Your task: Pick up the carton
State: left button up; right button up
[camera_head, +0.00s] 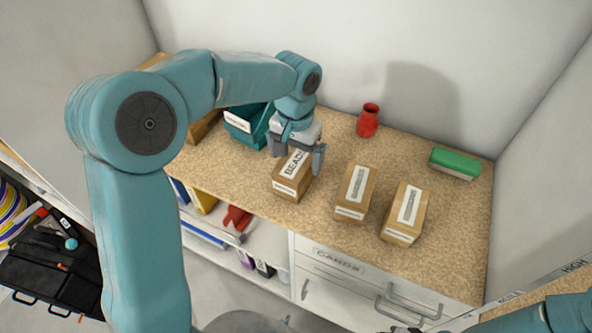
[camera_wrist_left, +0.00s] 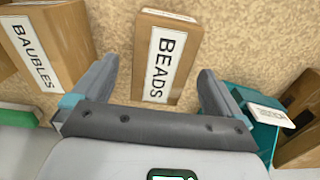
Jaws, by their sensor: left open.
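Three brown cartons stand on the cork-coloured counter. The BEADS carton (camera_head: 291,186) is the left one, directly below my left gripper (camera_head: 298,157). The wrist view shows the BEADS carton (camera_wrist_left: 166,58) between the spread fingers of that gripper (camera_wrist_left: 158,82), with a gap on each side; it is not gripped. The middle carton (camera_head: 352,207) and the right carton (camera_head: 399,229) stand to its right, their labels too small to read. The wrist view shows a BAUBLES carton (camera_wrist_left: 52,50) beside the BEADS one. My right arm enters at the lower right; its gripper is not clearly visible.
A teal bin (camera_head: 246,128) stands close left of my left gripper. A red vase (camera_head: 368,120) and a green box (camera_head: 455,163) are at the back. The counter (camera_head: 335,255) has drawers and an open shelf below. Walls close the back and right.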

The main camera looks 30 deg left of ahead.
aim_at(296, 162)
pick_arm(q)
jog(key=f, duration=0.3)
jog(key=shift+w+a, duration=0.15)
jog(key=shift+w, duration=0.05)
jog(key=shift+s+f, duration=0.1)
jog(key=shift+f, duration=0.2)
jog(key=c, duration=1.1)
notch_tip(296, 162, up, 20)
jog(key=shift+p, duration=0.45)
